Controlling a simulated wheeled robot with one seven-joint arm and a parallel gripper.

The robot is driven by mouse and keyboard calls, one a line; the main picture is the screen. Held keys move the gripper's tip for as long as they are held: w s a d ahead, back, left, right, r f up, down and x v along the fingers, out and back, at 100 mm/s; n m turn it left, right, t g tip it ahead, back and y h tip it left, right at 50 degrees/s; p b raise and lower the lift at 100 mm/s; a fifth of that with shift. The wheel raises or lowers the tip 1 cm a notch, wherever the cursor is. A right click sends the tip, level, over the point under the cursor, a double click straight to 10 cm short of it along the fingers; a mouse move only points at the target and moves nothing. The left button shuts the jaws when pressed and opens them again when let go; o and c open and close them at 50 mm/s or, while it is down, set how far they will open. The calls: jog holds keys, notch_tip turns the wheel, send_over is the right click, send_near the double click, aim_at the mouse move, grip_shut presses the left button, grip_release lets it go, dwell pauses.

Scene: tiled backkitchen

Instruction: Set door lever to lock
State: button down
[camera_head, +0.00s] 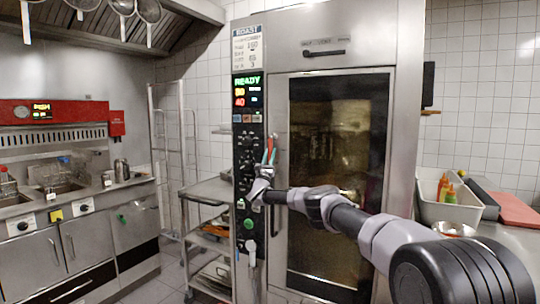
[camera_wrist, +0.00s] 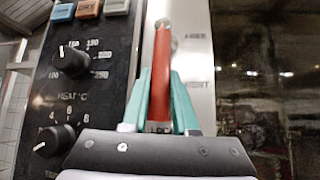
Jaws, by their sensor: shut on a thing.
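The door lever (camera_head: 270,146) has a red handle and sits on the steel strip between the control panel and the oven door (camera_head: 338,175). Small labels, one apparently reading VENT, show right of the lever. The oven door looks closed.
The black control panel (camera_wrist: 95,50) with knobs is close on the left of my gripper. A steel cart (camera_head: 205,190) and a wire rack (camera_head: 170,150) stand left of the oven. A counter with a white bin (camera_head: 450,205) and bottles lies to the right.

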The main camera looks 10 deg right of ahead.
jog(key=shift+r, duration=0.15)
jog(key=c, duration=0.7)
grip_release()
jog(key=shift+s+a, duration=0.1)
jog(key=shift+s+f, duration=0.15)
jog(key=shift+f, duration=0.25)
jog(key=v, duration=1)
jog(key=shift+s, duration=0.1)
